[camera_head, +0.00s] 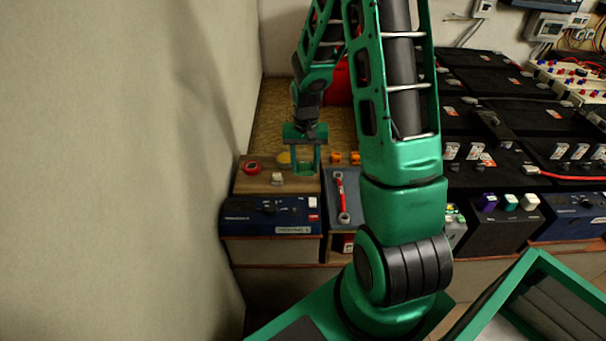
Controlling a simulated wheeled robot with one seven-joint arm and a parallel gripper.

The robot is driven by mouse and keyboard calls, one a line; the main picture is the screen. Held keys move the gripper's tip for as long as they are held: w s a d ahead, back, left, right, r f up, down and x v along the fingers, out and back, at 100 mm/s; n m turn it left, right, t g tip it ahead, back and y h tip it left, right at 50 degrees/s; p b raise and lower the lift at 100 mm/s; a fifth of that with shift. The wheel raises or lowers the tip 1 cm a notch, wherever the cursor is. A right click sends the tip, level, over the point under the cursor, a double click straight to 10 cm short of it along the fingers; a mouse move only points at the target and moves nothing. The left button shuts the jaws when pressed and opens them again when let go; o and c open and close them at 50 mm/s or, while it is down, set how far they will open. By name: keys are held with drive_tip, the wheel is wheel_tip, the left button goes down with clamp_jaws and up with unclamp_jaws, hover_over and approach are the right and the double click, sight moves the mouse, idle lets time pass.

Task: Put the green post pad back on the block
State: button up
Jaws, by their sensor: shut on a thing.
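My gripper (305,165) points down over the brown bench surface at the back left, and its fingers are shut on a small green piece. It looks like the green post pad (305,169), though it is hard to tell apart from my green fingers. A dark block (492,232) with purple, teal and white pads on top stands right of my arm. I cannot tell whether this is the pad's block. My arm hides part of the bench between.
Near my gripper are a red ring (252,168), a pale cube (277,179) and a yellow piece (284,157). A blue case (270,216) stands in front, a red-handled tool (341,197) to the right. Black batteries (500,120) fill the right; a wall (120,170) bounds the left.

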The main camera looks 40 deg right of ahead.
sight(305, 169)
drive_tip(key=shift+d+f, duration=0.1)
drive_tip(key=shift+f, duration=2)
drive_tip(key=o, duration=0.9)
drive_tip(key=shift+w+f, duration=0.1)
wheel_tip(305, 169, up, 12)
drive_tip(key=shift+r, duration=0.1)
drive_tip(key=s+a+r, duration=0.1)
drive_tip(key=s+r, duration=0.3)
drive_tip(key=s, duration=0.5)
drive_tip(key=s+r, duration=0.5)
drive_tip(key=s, duration=0.5)
drive_tip(key=s+a+r, duration=0.1)
drive_tip(key=s+r, duration=0.3)
drive_tip(key=s, duration=0.5)
drive_tip(key=shift+s+a+r, duration=0.2)
drive_tip(key=shift+a+r, duration=0.15)
